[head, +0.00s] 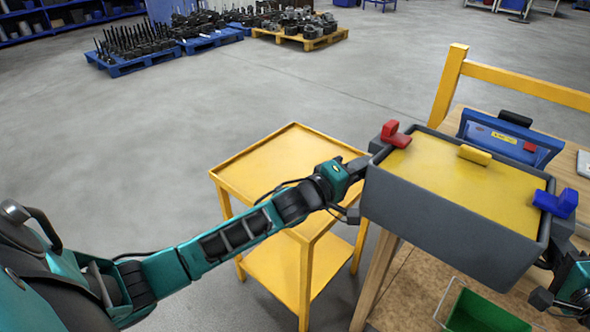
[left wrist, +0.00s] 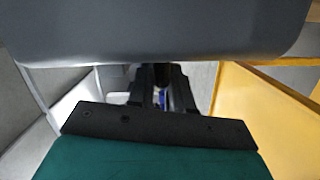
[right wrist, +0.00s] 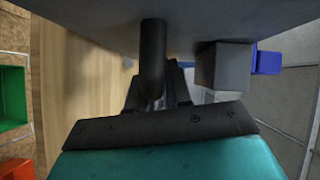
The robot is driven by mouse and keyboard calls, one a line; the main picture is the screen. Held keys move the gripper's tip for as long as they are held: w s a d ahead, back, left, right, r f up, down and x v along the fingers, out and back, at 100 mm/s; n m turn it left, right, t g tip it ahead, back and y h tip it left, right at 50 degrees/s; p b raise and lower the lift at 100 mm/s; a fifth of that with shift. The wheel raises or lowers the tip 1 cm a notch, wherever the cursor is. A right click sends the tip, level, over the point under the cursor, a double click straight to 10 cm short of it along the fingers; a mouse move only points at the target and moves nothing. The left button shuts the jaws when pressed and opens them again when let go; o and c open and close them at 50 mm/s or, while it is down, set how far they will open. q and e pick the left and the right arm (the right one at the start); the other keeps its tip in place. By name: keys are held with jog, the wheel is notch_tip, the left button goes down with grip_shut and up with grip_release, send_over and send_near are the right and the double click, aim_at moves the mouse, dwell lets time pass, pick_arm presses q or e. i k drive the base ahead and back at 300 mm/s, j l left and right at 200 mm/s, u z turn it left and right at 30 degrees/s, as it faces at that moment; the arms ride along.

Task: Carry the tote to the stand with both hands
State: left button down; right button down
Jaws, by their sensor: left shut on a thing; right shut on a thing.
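My left gripper (head: 358,172) is shut on the tote's left end. My right gripper (head: 548,266) is shut at its right end, largely hidden by the tote. The tote's wall fills the top of the left wrist view (left wrist: 160,30) and right wrist view (right wrist: 220,18). The yellow two-shelf stand (head: 265,162) is left of the tote, its top bare.
The wooden workbench (head: 568,160) with a yellow frame (head: 520,80) holds a blue case (head: 505,138). A green bin (head: 485,312) is below. Pallets of dark parts (head: 120,62) lie far back. The floor left of the stand is clear.

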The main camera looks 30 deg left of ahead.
aim_at(285, 179)
jog(key=j, duration=0.55)
jog(key=i+j, duration=0.1)
jog(key=j, duration=0.45)
jog(key=i+j, duration=0.15)
jog(key=j, duration=0.25)
jog(key=i+j, duration=0.15)
jog(key=j, duration=0.25)
jog(key=i+j, duration=0.15)
jog(key=j, duration=0.25)
